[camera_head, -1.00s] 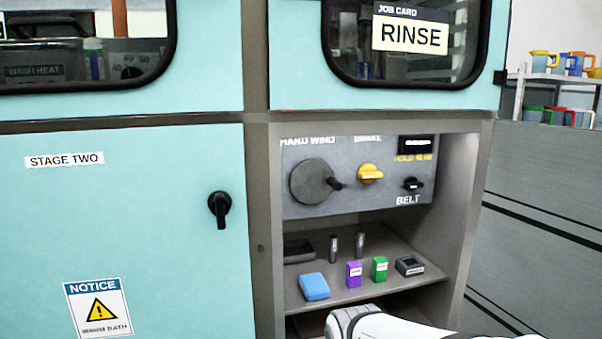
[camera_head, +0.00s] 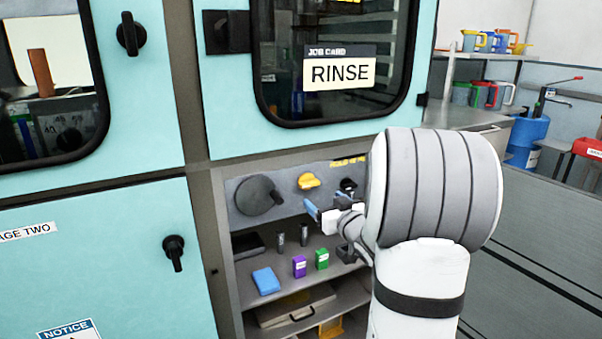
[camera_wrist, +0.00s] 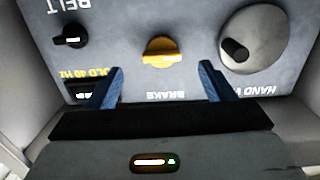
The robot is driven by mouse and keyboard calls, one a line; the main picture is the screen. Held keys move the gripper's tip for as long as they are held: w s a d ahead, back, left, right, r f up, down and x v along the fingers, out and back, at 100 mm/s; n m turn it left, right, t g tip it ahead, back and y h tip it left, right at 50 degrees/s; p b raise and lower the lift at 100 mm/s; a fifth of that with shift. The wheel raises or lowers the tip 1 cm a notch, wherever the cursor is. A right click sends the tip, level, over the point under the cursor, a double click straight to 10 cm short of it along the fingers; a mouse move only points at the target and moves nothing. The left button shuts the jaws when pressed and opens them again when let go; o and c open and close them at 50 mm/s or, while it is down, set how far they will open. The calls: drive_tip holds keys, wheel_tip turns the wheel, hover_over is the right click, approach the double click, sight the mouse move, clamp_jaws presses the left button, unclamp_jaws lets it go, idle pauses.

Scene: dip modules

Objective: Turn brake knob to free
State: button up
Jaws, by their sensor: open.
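The yellow brake knob (camera_head: 308,181) sits on the grey control panel in the recess. It also shows in the wrist view (camera_wrist: 161,50), upside down, above the printed word BRAKE. My gripper (camera_head: 326,208) is in front of the panel, below and right of the knob in the head view. In the wrist view my gripper (camera_wrist: 161,70) is open and empty, its two blue fingers pointing at the panel on either side of the knob's line. The fingers look apart from the knob. The knob's position markings are not readable.
The hand wind disc (camera_wrist: 255,38) with its black handle and the black belt knob (camera_wrist: 70,36) flank the brake knob. A display (camera_wrist: 84,90) is beside my finger. Below, a shelf holds a blue block (camera_head: 266,281), a purple box (camera_head: 299,266) and a green box (camera_head: 322,258).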

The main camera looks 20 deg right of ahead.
sight(311, 185)
drive_tip(key=shift+t+y, duration=0.3)
drive_tip(key=w, duration=0.5)
drive_tip(key=w+r, duration=0.1)
drive_tip(key=w, duration=0.2)
drive_tip(key=shift+a, duration=0.1)
drive_tip(key=shift+s, duration=0.1)
